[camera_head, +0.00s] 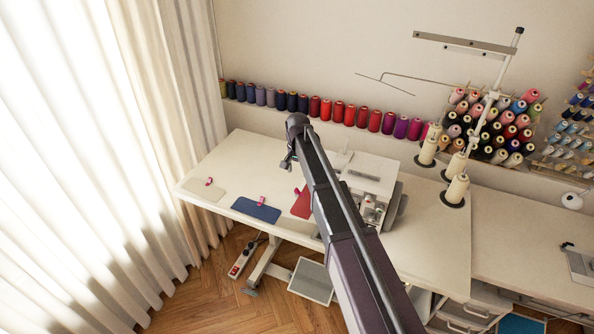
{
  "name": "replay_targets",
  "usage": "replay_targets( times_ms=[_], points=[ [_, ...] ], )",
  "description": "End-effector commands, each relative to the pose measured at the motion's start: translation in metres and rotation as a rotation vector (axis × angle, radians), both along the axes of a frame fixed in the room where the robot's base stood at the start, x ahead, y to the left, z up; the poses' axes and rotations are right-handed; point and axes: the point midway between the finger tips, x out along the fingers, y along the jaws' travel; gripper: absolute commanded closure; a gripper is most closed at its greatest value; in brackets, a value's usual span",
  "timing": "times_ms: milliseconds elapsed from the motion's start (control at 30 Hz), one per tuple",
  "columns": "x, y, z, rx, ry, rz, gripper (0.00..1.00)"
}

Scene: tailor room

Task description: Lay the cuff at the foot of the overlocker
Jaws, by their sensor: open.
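The white overlocker (375,172) stands on the sewing table, partly covered by my arm. Three flat fabric pieces, each a possible cuff, lie along the table's front edge. A beige piece (198,193) with a pink clip is at the left, and a blue piece (250,211) with a pink clip is to its right. A red piece (301,206) lies beside my arm and is partly hidden by it. I cannot tell which one is the cuff. My gripper (287,163) is small in view, open, above the table behind the blue piece, with no fabric visible in it.
Thread spools (337,113) line the back wall, and cone spools (455,189) on a stand are right of the overlocker. The white table (240,153) is bare at its back left. A curtain (90,170) hangs at the left. A power strip (242,258) lies below.

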Motion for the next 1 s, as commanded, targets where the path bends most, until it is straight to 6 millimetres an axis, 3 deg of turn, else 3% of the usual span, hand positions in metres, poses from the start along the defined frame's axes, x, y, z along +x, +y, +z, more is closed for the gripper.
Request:
replay_targets(
  times_ms=[1000],
  points=[
    [0.0,0.0,-0.078,0.0,0.0,0.0,0.32]
  ],
)
